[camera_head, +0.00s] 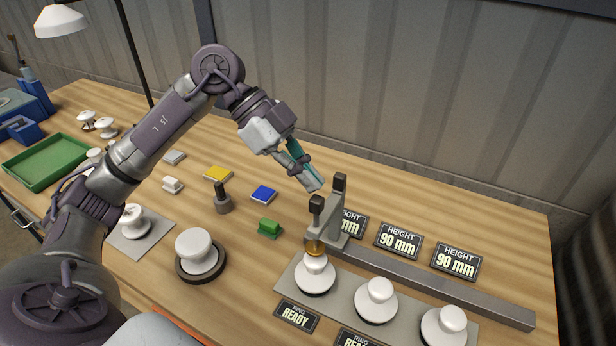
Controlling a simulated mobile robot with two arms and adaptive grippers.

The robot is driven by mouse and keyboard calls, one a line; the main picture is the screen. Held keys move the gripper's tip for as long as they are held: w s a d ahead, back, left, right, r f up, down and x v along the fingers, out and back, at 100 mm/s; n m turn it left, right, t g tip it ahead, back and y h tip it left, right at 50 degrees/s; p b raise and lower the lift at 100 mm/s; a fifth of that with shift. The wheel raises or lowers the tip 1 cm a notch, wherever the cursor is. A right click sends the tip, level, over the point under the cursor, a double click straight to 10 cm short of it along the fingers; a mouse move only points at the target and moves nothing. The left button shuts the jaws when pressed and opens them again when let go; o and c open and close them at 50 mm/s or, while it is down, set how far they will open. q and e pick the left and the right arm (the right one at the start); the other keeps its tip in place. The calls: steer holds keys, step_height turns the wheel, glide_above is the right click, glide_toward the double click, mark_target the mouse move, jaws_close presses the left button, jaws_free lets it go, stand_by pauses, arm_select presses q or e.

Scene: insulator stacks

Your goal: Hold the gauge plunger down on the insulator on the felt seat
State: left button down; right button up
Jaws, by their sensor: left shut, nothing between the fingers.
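My left gripper (314,184) is shut and empty, pointing down to the right. Its tips are just behind and left of the gauge's black-topped posts, seemingly apart from them. The gauge (331,226) is a grey stand on a long metal rail. Its plunger (316,247) has a brass lower end at the top of a white insulator (315,276); I cannot tell whether they touch. That insulator stands upright at the left end of a grey strip (345,299), which I take as the felt seat. Two more insulators (376,298) (444,326) stand on the strip. My right gripper is not in view.
Height plates (398,241) stand behind the rail (440,284); a READY plate (297,316) lies in front. Left are an insulator on a dark round base (199,254), a dark weight (222,200), a green block (269,228) and a green tray (47,162). The back right tabletop is clear.

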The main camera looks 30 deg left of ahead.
arm_select(q)
steer(key=shift+f, duration=0.7)
